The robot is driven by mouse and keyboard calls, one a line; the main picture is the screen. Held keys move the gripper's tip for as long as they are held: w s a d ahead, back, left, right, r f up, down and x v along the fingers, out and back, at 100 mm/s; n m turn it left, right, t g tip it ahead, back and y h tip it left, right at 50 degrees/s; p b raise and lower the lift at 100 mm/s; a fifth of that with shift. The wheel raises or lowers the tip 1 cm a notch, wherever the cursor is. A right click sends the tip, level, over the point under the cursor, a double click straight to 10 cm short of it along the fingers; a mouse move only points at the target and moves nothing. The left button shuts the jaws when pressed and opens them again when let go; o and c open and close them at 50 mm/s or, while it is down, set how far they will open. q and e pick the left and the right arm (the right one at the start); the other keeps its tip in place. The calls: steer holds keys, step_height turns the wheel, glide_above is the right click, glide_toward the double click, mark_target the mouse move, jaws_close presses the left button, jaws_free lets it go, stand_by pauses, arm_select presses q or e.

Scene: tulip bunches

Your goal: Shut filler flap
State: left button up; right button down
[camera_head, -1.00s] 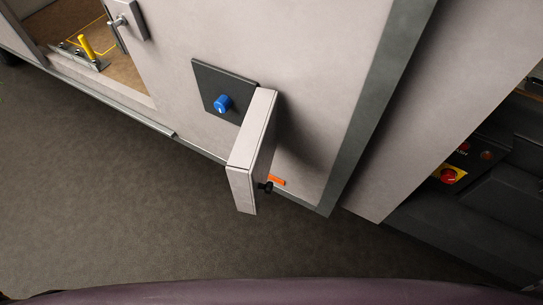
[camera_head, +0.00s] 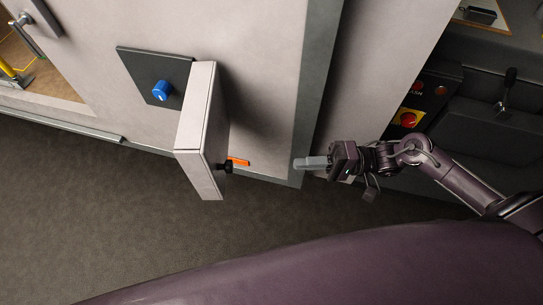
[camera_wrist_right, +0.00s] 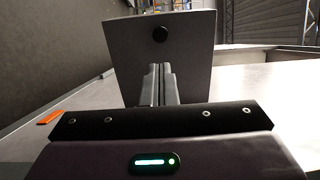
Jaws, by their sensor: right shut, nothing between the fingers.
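The filler flap (camera_head: 200,130) is a light grey panel that stands open, jutting out from the cabinet wall. To its left is a dark square recess plate (camera_head: 135,66) with a blue cap (camera_head: 161,91). My right gripper (camera_head: 298,163) is shut and empty, to the right of the flap and apart from it, its fingers pointing left. In the right wrist view the flap (camera_wrist_right: 170,65) faces the camera, with a round black knob (camera_wrist_right: 160,34) near its top. The shut fingers (camera_wrist_right: 160,68) point at it. My left gripper is not in view.
An orange tab (camera_head: 239,162) sits on the cabinet wall just right of the flap. A dark control panel with a red knob on yellow (camera_head: 408,119) is at the right, behind my right arm. The grey floor (camera_head: 90,200) below is clear.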

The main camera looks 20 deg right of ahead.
mark_target(232, 166)
steer(key=p+x, duration=0.2)
steer(key=x, duration=1)
steer(key=shift+w+a+r, duration=0.1)
steer(key=shift+r, duration=0.05)
steer(key=shift+w+a, duration=0.1)
steer(key=shift+a, duration=0.45)
steer(key=shift+p, duration=0.3)
